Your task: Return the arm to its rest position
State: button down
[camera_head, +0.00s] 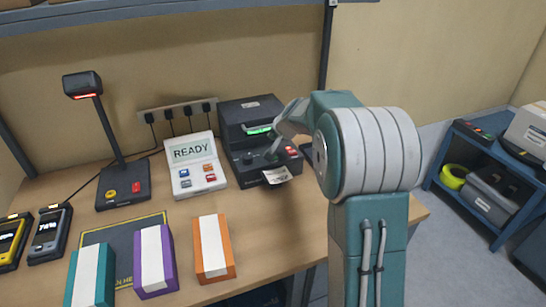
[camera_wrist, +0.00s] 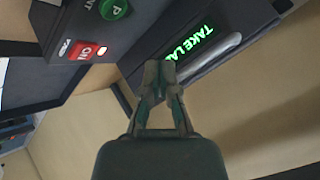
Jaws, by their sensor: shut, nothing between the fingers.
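My arm reaches over the right part of the bench, its large grey and teal joint filling the middle right of the head view. My gripper (camera_wrist: 160,70) is shut and empty in the wrist view, its fingertips together in front of a dark label printer (camera_wrist: 238,28). In the head view my gripper (camera_head: 272,154) is small and partly hidden, close to the front of the printer (camera_head: 245,108). The printer's green display reads "TAKE LA…" in the wrist view. A white label (camera_head: 276,176) sticks out at the printer's front. I cannot tell whether the gripper touches the printer.
Teal (camera_head: 90,277), purple (camera_head: 155,262) and orange (camera_head: 214,249) boxes stand along the bench front. A white READY panel (camera_head: 195,165), a scanner stand (camera_head: 122,187) and handheld devices (camera_head: 49,233) stand left. A blue shelf (camera_head: 480,208) stands right, with floor between.

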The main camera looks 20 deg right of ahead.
jog(key=s+a+r+n+g, duration=0.1)
jog(key=s+a+r, duration=0.25)
jog(key=s, duration=0.25)
jog(key=s+a+r+n+y, duration=0.1)
jog(key=s+a+r+n, duration=0.1)
jog(key=s+a, duration=0.3)
jog(key=s+a+r+n+g, duration=0.1)
jog(key=s+a+r, duration=0.15)
jog(key=s, duration=0.45)
jog(key=s+a+f+n+h, duration=0.1)
jog(key=s+n, duration=0.1)
jog(key=s, duration=0.9)
jog(key=s+a+f+n+g, duration=0.1)
jog(key=s+n, duration=0.1)
jog(key=s, duration=0.9)
jog(key=shift+f+g+h, duration=0.3)
jog(key=shift+h, duration=0.1)
